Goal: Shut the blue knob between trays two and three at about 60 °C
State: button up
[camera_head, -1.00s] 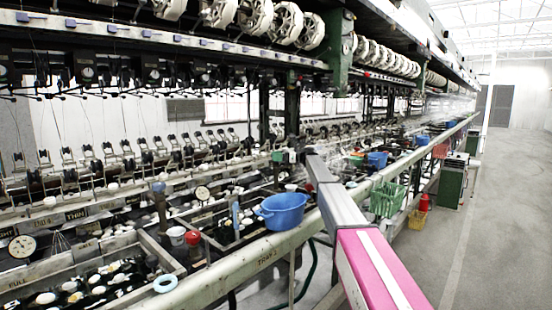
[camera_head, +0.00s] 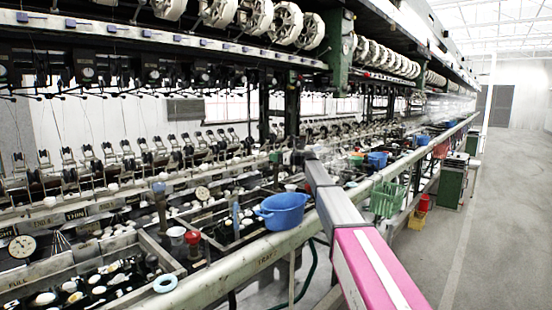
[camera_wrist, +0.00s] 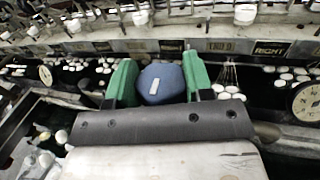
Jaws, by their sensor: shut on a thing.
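In the wrist view, a blue knob (camera_wrist: 161,84) with a small white mark on its face sits between the green fingers of my gripper (camera_wrist: 160,90). The fingers are shut on its two sides. The knob's stem and lower part are hidden behind the dark gripper body. A white dial (camera_wrist: 308,102) stands at the right edge and a smaller dial (camera_wrist: 45,75) at the left; their readings are too small to tell. In the head view my arm reaches over the tray rail, and the gripped knob cannot be made out.
Wet trays with white cocoons lie around the knob. In the head view a blue basin (camera_head: 283,209) sits by the rail (camera_head: 230,268), left of my arm. A red knob (camera_head: 192,238) and another blue-topped post (camera_head: 158,187) stand further left.

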dwell(0.4)
jog(key=o, duration=0.9)
jog(key=shift+d, duration=0.15)
jog(key=v, duration=1)
jog(key=shift+s+d, duration=0.25)
